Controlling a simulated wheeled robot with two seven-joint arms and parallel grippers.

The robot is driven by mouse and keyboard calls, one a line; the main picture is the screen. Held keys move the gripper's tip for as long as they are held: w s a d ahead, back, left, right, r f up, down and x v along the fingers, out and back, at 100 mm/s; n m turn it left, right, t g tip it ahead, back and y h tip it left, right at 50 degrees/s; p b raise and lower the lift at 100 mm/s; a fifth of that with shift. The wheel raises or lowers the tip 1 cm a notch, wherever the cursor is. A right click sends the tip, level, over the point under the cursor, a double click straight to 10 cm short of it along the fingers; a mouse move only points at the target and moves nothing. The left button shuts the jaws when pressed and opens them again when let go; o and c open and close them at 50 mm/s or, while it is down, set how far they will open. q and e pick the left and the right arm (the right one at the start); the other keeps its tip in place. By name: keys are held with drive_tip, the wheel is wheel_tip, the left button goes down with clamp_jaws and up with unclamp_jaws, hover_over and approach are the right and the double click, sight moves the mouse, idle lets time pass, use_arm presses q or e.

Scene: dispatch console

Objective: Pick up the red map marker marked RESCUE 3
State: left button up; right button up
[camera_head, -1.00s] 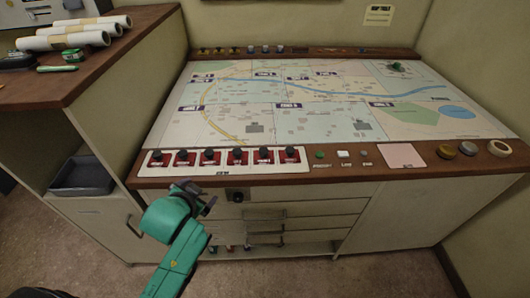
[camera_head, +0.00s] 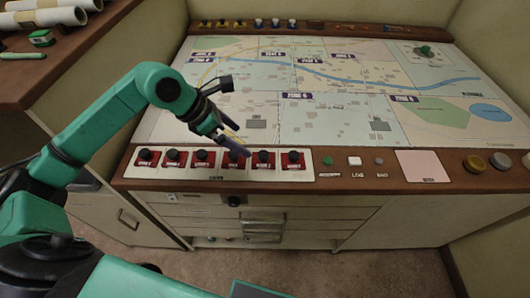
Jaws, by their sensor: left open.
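A row of several red map markers with black knobs stands on a white strip (camera_head: 218,178) along the console's front edge. Their white labels are too small to read, so I cannot tell which is RESCUE 3. My left gripper (camera_head: 240,142) is open and empty, pointing down and to the right. Its fingertips are just over the fourth marker from the left (camera_head: 236,161) and partly cover its top in this view. The fifth marker (camera_head: 264,161) is close to the right of the fingertips. My right gripper is out of view.
The flat map (camera_head: 340,105) fills the console top behind the row. A green button (camera_head: 328,160), a white button (camera_head: 354,160) and a pink pad (camera_head: 417,166) lie right of the strip. Yellow and blue-white pieces line the back ledge.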

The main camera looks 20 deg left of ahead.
sight(263, 156)
use_arm(q)
drive_tip(key=p+x, duration=0.4)
drive_tip(key=x, duration=0.8)
drive_tip(key=shift+d+p, duration=0.3)
drive_tip(key=shift+f, duration=0.2)
drive_tip(key=c, duration=1.3)
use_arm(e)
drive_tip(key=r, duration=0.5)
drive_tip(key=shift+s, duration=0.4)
